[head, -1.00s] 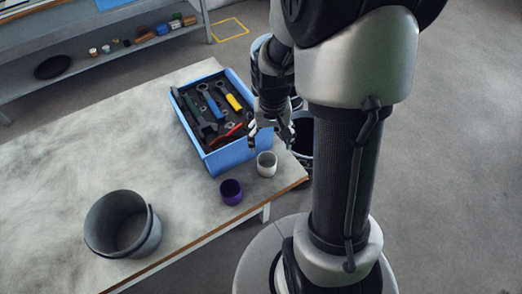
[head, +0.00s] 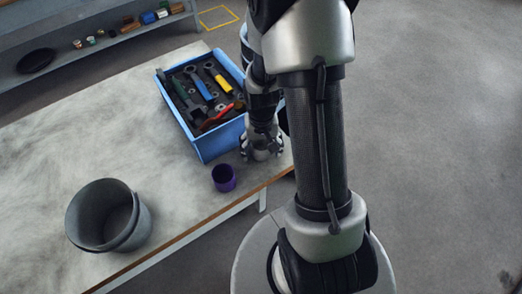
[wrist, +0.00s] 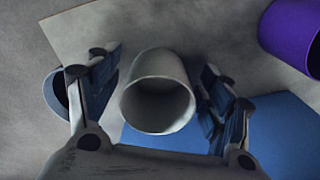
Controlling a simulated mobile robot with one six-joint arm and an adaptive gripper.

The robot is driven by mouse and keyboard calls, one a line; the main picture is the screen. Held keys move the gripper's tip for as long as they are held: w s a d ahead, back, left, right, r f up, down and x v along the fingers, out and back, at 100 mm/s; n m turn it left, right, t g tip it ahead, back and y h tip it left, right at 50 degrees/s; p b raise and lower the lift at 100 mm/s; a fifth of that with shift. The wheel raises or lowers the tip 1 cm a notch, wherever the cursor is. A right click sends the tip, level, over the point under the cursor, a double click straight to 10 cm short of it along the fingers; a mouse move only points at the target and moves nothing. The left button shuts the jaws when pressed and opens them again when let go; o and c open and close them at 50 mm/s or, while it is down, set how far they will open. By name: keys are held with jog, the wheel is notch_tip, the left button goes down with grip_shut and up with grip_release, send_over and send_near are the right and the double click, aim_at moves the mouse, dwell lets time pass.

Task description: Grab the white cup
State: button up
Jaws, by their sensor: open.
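The white cup (wrist: 158,92) stands between the two open fingers of my gripper (wrist: 162,95) in the wrist view, with its open mouth facing the camera. A small gap shows on each side, so the fingers do not look closed on it. In the head view my gripper (head: 262,150) is over the cup near the table's front edge and mostly covers it.
A purple cup (head: 224,178) stands close by on the table (head: 130,130); it also shows in the wrist view (wrist: 294,36). A blue bin (head: 222,142) of tools is right behind my gripper. A grey bucket (head: 136,222) stands at left.

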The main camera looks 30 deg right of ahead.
jog(key=shift+f, duration=0.15)
jog(key=shift+c, duration=0.2)
jog(key=c, duration=1.1)
jog(key=shift+c, duration=0.2)
